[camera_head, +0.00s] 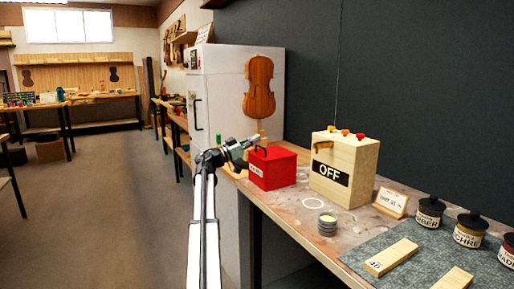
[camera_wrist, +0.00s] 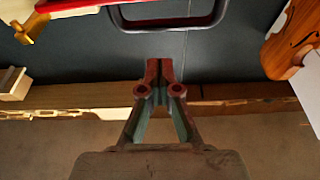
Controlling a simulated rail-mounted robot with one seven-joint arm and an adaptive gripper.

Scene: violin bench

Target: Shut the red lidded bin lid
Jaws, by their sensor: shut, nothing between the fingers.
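The red lidded bin (camera_head: 272,170) stands on the bench beside the wooden OFF box. Its red lid (camera_head: 274,154) looks down on the bin in the head view, with a dark handle (camera_head: 262,150) on top; I cannot tell if a small gap is left. My gripper (camera_head: 254,140) is at the upper left of the bin, near the handle. In the wrist view my gripper (camera_wrist: 160,62) is shut and empty, its fingertips just below a dark loop (camera_wrist: 170,24) that looks like the handle. Most of the bin is outside the wrist view.
The wooden OFF box (camera_head: 345,165) stands close to the bin's right. A violin body (camera_head: 259,87) is upright behind it, before a white cabinet (camera_head: 225,75). A stack of grey discs (camera_head: 327,225), wood blocks (camera_head: 391,257) and jars (camera_head: 430,211) lie nearer. The aisle at left is free.

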